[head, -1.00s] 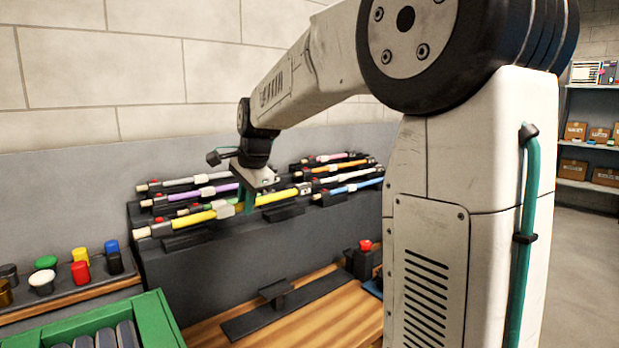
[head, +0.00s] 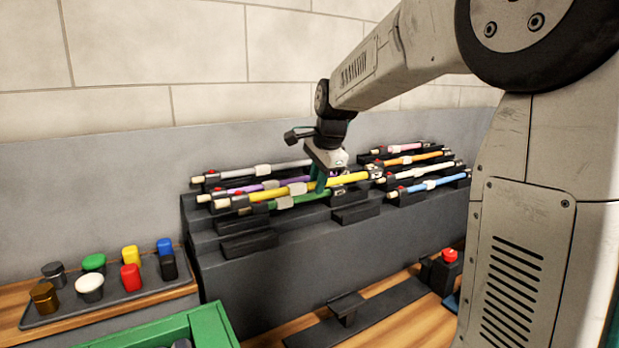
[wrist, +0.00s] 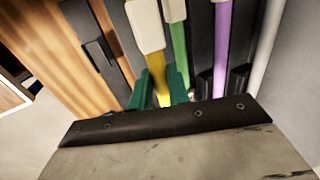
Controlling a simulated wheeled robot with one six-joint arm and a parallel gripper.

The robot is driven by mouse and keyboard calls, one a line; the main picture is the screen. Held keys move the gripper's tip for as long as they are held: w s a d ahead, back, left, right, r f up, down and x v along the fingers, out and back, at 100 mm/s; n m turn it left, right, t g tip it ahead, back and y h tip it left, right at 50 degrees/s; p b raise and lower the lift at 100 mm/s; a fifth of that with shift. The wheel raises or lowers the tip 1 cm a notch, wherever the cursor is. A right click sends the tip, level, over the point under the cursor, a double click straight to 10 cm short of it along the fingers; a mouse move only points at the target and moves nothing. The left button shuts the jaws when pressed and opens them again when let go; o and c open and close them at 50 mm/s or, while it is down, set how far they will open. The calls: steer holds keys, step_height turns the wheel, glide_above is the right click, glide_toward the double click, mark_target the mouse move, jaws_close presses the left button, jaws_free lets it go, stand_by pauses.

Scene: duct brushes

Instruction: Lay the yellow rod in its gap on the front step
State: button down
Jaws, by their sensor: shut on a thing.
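The yellow rod (head: 348,180), with a pale left end and a light collar, is in my gripper (head: 320,184). The green fingers are shut around it just right of the collar. It hangs above the stepped dark rack (head: 290,257), roughly level and over the green rod in the picture. On the front step a left cradle (head: 249,244) and a right cradle (head: 355,213) are empty. In the wrist view a short piece of the yellow rod (wrist: 161,90) shows between the green fingertips (wrist: 160,86); the rest of its right part is hidden.
The green rod (head: 312,197) and purple rod (head: 248,188) lie on steps behind. The blue rod (head: 440,182) lies to the right. A dark bracket (head: 347,305) and a red-topped item (head: 449,256) stand below on the wood. A tray of coloured caps (head: 118,297) is left.

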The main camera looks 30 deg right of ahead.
steer(key=shift+f, duration=0.45)
steer(key=shift+w+a+f, duration=0.1)
steer(key=shift+a+f, duration=0.15)
steer(key=shift+f, duration=0.9)
steer(key=shift+a+f, duration=0.2)
steer(key=shift+f, duration=0.95)
steer(key=shift+f, duration=0.45)
steer(key=shift+f, duration=0.95)
steer(key=c, duration=1.3)
jaws_free()
steer(key=shift+o, duration=0.2)
steer(key=shift+r, duration=0.1)
